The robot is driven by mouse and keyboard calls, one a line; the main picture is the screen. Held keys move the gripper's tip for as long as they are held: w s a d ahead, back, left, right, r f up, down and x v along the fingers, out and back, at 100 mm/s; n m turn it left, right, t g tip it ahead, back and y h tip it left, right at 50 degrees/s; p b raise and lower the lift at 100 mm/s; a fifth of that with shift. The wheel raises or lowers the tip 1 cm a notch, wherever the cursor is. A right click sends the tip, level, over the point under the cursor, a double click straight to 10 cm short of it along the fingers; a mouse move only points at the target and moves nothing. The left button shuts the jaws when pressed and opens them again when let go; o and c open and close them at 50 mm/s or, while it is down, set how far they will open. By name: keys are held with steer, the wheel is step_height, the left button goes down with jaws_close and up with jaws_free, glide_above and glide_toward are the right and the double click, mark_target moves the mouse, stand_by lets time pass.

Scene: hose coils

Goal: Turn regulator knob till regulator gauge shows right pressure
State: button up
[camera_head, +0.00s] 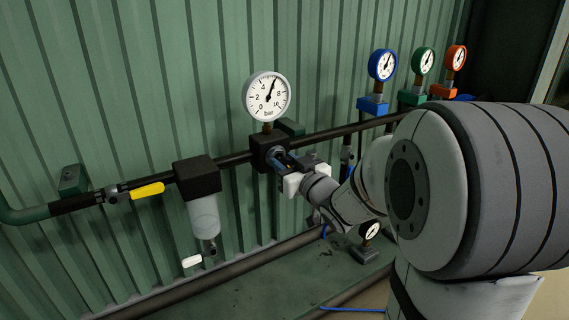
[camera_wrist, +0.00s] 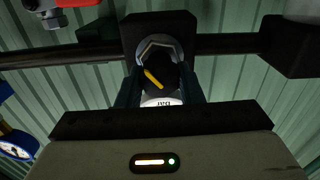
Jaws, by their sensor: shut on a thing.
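The regulator gauge (camera_head: 267,97) is a white round dial marked in bar up to 10, above the black regulator body (camera_head: 258,152) on the pipe. Its needle points up and slightly right, between the 4 and the 8. My gripper (camera_head: 286,166) reaches in from the right, in front of the regulator body. In the wrist view my gripper (camera_wrist: 160,88) is shut on the black regulator knob (camera_wrist: 166,73), one dark finger on each side. A yellow mark on the knob slants up-left. The fingers partly hide the knob in the head view.
A yellow-handled valve (camera_head: 147,190) and a filter with a clear bowl (camera_head: 203,212) are left of the regulator. Blue (camera_head: 382,65), green (camera_head: 423,61) and orange (camera_head: 455,58) gauges stand to the right. A small gauge (camera_head: 372,230) sits low behind my arm.

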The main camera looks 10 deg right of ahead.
steer(key=shift+a, duration=0.25)
steer(key=shift+c, duration=0.3)
steer(key=shift+d, duration=0.25)
